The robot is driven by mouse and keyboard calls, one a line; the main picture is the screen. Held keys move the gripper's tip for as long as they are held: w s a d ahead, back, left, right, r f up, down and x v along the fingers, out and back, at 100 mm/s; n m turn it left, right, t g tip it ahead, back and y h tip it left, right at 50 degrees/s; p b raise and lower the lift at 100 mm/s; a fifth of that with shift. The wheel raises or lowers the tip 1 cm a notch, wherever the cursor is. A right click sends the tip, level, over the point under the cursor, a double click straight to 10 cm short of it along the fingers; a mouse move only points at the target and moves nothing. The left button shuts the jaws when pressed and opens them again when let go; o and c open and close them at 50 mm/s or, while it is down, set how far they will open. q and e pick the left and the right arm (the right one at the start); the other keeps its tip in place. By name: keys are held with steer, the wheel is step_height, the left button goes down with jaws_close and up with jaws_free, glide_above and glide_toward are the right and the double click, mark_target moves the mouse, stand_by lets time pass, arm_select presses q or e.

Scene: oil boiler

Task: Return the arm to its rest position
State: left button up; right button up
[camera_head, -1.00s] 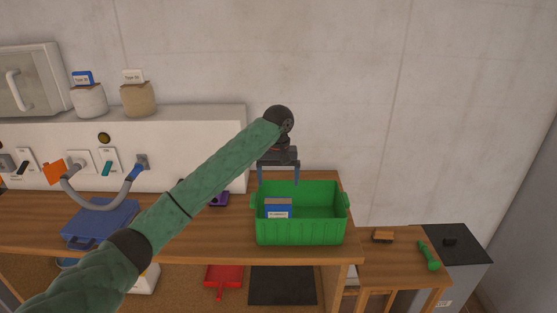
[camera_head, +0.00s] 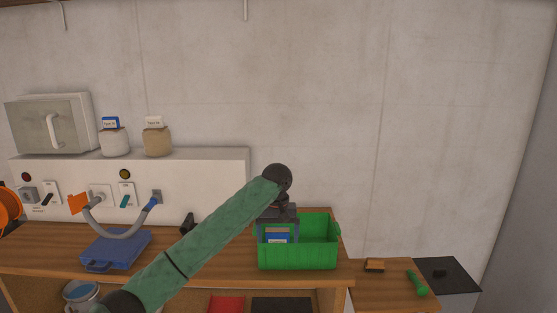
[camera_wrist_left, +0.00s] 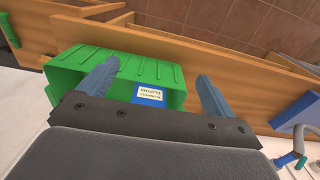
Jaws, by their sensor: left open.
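My left arm comes in from the lower left of the head view, green with dark joints. Its gripper (camera_head: 277,228) points down over the left part of a green crate (camera_head: 298,259). In the left wrist view the two fingers (camera_wrist_left: 155,88) are spread apart with nothing between their tips. The crate (camera_wrist_left: 90,55) shows beyond them, with a blue box with a white label (camera_wrist_left: 150,95) inside it. In the head view the box (camera_head: 277,237) stands at the crate's left side, partly behind the gripper. My right gripper is in neither view.
A blue case (camera_head: 115,250) lies on the wooden bench left of the crate, under a grey hose (camera_head: 118,234). A white wall unit (camera_head: 215,180) stands behind.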

arm_select(q)
steer(key=s+f+h, duration=0.1)
steer(key=s+f, duration=0.1)
steer(key=f, duration=1)
steer(key=s+f+h, duration=0.1)
steer(key=s+f, duration=0.2)
steer(key=f, duration=0.9)
steer(key=s+a+f, duration=0.1)
steer(key=s+f, duration=0.3)
steer(key=f, duration=0.3)
steer(key=s+a+f+t+h, duration=0.1)
steer(key=s+f, duration=0.3)
steer(key=f, duration=0.3)
steer(key=s+a+f, duration=0.1)
steer(key=s+f, duration=0.3)
steer(key=f, duration=0.3)
steer(key=s+a+f+y, duration=0.1)
steer(key=s+a+f, duration=0.4)
steer(key=s+f, duration=0.3)
steer(key=s+a+f+m, duration=0.1)
steer(key=s+a+f, duration=0.4)
steer(key=s, duration=1.2)
steer(key=s+a+f+m+y, duration=0.1)
steer(key=s+a+f, duration=0.4)
steer(key=s+f, duration=0.5)
steer(key=s, duration=0.2)
steer(key=shift+s+f+y, duration=0.3)
steer(key=shift+s+f, duration=0.1)
